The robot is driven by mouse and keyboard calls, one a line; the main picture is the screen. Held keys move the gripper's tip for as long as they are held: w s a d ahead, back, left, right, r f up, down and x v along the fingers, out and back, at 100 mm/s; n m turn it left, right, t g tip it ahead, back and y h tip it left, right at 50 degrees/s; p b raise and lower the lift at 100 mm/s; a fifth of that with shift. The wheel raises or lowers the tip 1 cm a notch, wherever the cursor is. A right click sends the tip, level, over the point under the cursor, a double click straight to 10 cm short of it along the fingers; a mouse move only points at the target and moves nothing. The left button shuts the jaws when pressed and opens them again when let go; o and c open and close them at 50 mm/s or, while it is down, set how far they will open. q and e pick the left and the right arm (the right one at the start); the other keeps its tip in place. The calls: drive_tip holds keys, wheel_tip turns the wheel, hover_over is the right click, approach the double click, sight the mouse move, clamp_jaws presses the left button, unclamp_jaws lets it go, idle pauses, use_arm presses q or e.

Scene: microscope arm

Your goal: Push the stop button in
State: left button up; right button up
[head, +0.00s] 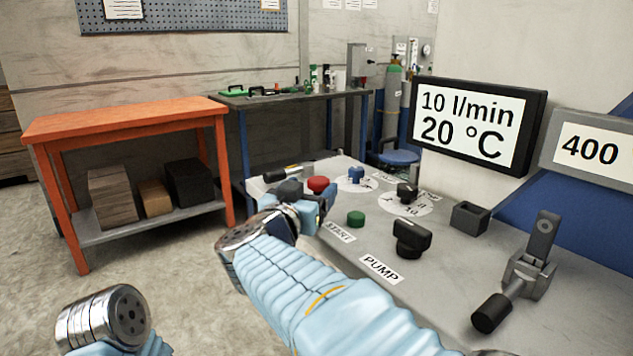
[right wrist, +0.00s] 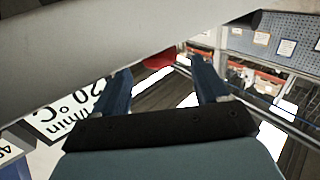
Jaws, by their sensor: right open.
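The red stop button (head: 318,184) stands on the grey console's far left part and looks unpressed, though its depth is hard to judge. My right gripper (head: 308,197) is open and empty at the console's left end, close in front of the red button. In the right wrist view my gripper's two blue fingers (right wrist: 160,75) stand apart. A red piece (right wrist: 158,62), likely the button, shows between them, partly hidden by a pale grey bar. Contact cannot be told. My left gripper is out of view; only part of my left arm shows at lower left.
The console (head: 340,265) also carries a green start button (head: 356,218), a black pump knob (head: 411,238), a blue knob (head: 356,175), a black dial (head: 406,192) and a lever clamp (head: 525,265). A display (head: 478,125) stands behind. An orange table (head: 125,118) is at left.

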sight(315, 185)
drive_tip(key=shift+x, duration=1.8)
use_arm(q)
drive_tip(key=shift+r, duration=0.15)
